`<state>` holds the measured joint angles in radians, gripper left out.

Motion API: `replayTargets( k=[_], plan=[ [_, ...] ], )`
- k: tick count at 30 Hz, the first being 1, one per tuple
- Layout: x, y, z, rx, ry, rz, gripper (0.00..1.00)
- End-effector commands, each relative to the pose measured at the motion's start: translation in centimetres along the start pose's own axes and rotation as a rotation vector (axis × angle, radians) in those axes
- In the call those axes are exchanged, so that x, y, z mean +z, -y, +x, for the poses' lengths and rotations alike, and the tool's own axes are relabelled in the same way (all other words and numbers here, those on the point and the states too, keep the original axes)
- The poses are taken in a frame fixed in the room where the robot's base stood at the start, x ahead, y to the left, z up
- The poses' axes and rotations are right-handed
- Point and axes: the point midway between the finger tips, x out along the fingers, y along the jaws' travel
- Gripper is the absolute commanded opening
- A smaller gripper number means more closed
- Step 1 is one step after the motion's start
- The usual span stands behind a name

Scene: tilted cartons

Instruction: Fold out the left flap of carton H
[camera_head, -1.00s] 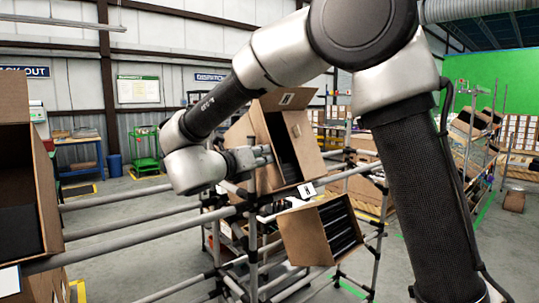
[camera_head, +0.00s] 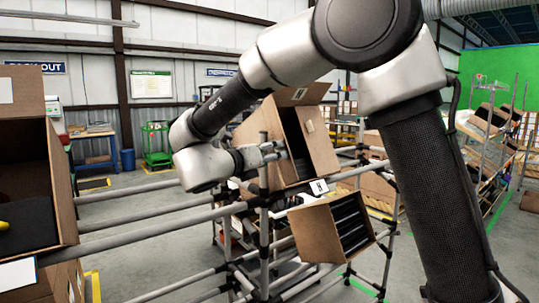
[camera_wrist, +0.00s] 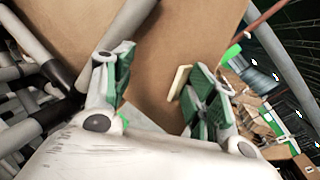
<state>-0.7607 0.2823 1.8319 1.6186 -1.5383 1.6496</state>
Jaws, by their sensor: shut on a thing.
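An open, tilted brown carton (camera_head: 318,152) sits high on the pipe rack, with dark contents inside and a top flap (camera_head: 302,94) standing up. A small white card (camera_head: 319,187), apparently marked H, is below it; I cannot tell for sure which carton it names. My gripper (camera_head: 279,152) is at the carton's left side, partly hidden by the arm and rack. In the wrist view my gripper (camera_wrist: 158,90) has its green-padded fingers around cardboard, apparently the left flap (camera_wrist: 160,40). The grip contact itself is hard to see.
Another tilted carton (camera_head: 318,236) with dark slots sits lower on the rack. A large open carton (camera_head: 65,180) is at the left edge, with a yellow object (camera_head: 4,225) inside. Grey rack pipes (camera_head: 150,235) cross close below my arm. Open floor lies behind.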

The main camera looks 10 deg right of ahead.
Motion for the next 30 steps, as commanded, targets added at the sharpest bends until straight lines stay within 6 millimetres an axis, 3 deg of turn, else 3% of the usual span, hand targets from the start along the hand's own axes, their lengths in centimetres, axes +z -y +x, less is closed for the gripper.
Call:
replayTargets(
  k=[22, 26, 30],
  plan=[
    [0.1, -0.2, -0.2, 0.01, 0.004, 0.0, 0.32],
    [0.1, -0.2, -1.5, 0.012, 0.005, 0.0, 0.27],
    [0.1, -0.1, -4.5, 0.011, 0.004, 0.001, 0.27]
  ],
)
